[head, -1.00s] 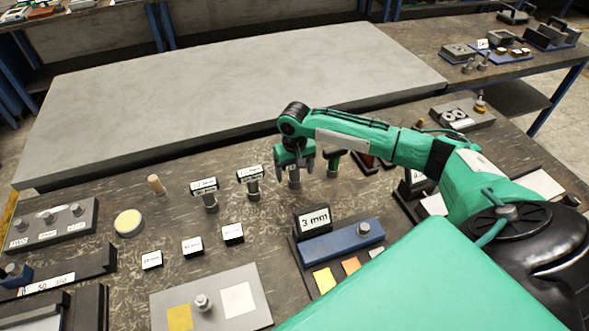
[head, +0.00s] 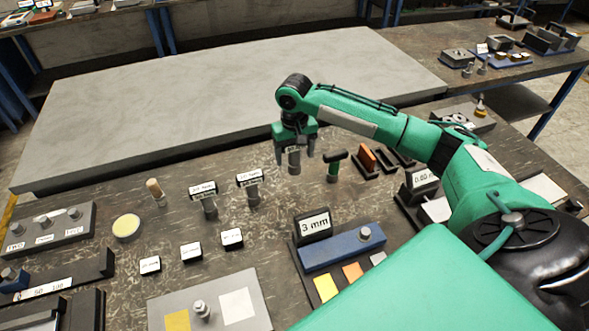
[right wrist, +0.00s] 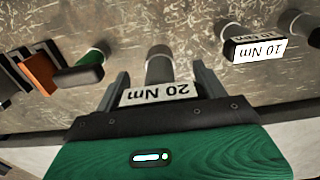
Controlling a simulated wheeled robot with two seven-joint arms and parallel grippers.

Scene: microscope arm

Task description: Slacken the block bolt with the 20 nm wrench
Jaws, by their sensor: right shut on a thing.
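The 20 Nm wrench (head: 294,161), a grey upright shaft with a white label, is between the fingers of my right gripper (head: 293,152). In the right wrist view its "20 Nm" label (right wrist: 158,92) sits between the two fingers (right wrist: 160,88), which are shut on it. In the head view its lower end appears a little above the bench. The block bolt (head: 365,233) stands on the right end of the blue block (head: 340,249), nearer me and to the right of the gripper. My left gripper is not in view.
Two other labelled wrenches (head: 207,203) (head: 251,191) stand left of the gripper, and a green-handled tool (head: 334,166) stands close on its right. A "3 mm" sign (head: 314,225) rises behind the blue block. A large grey slab (head: 220,100) lies beyond.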

